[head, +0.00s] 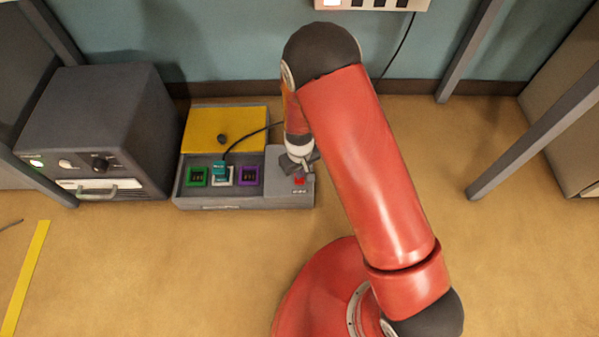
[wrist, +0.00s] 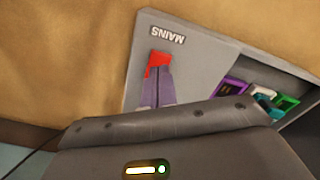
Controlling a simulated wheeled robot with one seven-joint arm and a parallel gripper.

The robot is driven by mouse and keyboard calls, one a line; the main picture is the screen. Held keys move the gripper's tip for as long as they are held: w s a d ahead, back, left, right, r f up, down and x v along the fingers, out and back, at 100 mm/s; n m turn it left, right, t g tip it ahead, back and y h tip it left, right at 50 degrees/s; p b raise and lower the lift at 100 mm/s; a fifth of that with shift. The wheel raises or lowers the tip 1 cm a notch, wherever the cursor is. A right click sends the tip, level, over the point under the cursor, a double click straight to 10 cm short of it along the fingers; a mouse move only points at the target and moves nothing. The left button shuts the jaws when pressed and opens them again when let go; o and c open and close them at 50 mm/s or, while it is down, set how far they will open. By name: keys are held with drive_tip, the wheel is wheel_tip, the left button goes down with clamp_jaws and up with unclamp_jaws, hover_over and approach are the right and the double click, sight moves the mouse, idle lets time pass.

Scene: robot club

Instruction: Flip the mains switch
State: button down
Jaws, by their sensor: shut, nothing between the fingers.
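The mains switch is a small red rocker (head: 299,181) on the right end of a grey panel box (head: 245,203). In the wrist view the red switch (wrist: 159,60) sits below the printed MAINS label, which appears upside down. My gripper (head: 298,168) is at the switch, pointing down. In the wrist view my gripper (wrist: 156,75) is shut, its fingertips overlapping the near part of the red switch. I cannot tell whether they touch it. Part of the switch is hidden behind the fingers.
The box also has green (head: 197,177), white and purple (head: 248,176) sockets; a teal plug (head: 220,168) with a black cable is at the white one. A yellow lid (head: 225,128) lies behind them. A dark grey unit (head: 98,130) stands left. Floor in front is clear.

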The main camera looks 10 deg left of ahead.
wheel_tip(320, 180, up, 4)
drive_tip(key=p, duration=0.2)
drive_tip(key=shift+r+p, duration=0.25)
drive_tip(key=shift+p, duration=0.05)
idle(0.5)
